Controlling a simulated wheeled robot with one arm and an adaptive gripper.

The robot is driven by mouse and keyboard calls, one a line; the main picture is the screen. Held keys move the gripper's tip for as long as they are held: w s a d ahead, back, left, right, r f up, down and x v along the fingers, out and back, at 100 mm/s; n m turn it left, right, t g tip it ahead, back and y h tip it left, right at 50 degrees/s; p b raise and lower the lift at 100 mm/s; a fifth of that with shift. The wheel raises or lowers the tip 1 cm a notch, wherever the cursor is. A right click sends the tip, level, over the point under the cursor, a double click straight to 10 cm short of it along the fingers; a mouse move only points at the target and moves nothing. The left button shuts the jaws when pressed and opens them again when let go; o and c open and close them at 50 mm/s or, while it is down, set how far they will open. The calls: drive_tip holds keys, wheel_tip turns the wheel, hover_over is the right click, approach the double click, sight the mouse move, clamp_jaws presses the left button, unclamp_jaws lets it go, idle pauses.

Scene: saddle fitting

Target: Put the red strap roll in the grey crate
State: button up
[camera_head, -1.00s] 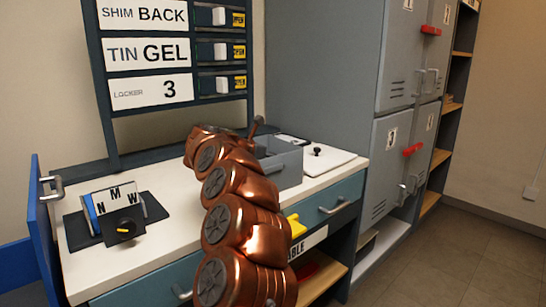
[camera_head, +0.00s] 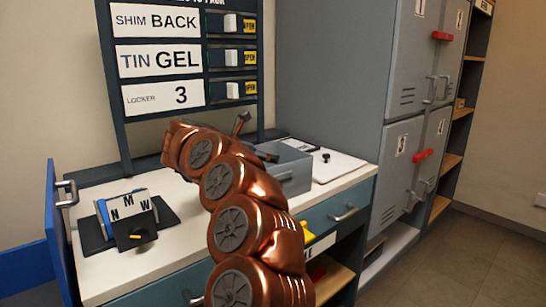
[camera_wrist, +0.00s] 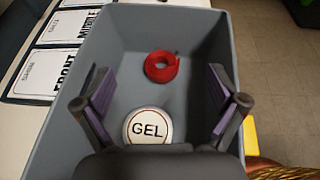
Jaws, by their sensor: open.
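The red strap roll (camera_wrist: 162,66) lies on the floor of the grey crate (camera_wrist: 205,30), towards its far end in the wrist view. A round white tin lid marked GEL (camera_wrist: 148,127) is also inside the crate, nearer to me. My gripper (camera_wrist: 158,88) is open and empty above the crate. Its two fingers stand apart on either side, with the roll showing between and beyond them, untouched. In the head view the grey crate (camera_head: 292,172) stands on the white counter, partly behind my copper arm, and its contents are hidden.
A board (camera_head: 160,60) reads SHIM BACK, TIN GEL and LOCKER 3. A dark stand with letter cards (camera_head: 130,210) is on the counter's left, and a white lidded panel (camera_head: 338,166) is right of the crate. Grey lockers (camera_head: 405,150) stand to the right. Label cards (camera_wrist: 45,70) lie beside the crate.

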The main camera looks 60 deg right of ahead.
drive_tip(key=shift+v, duration=1.25)
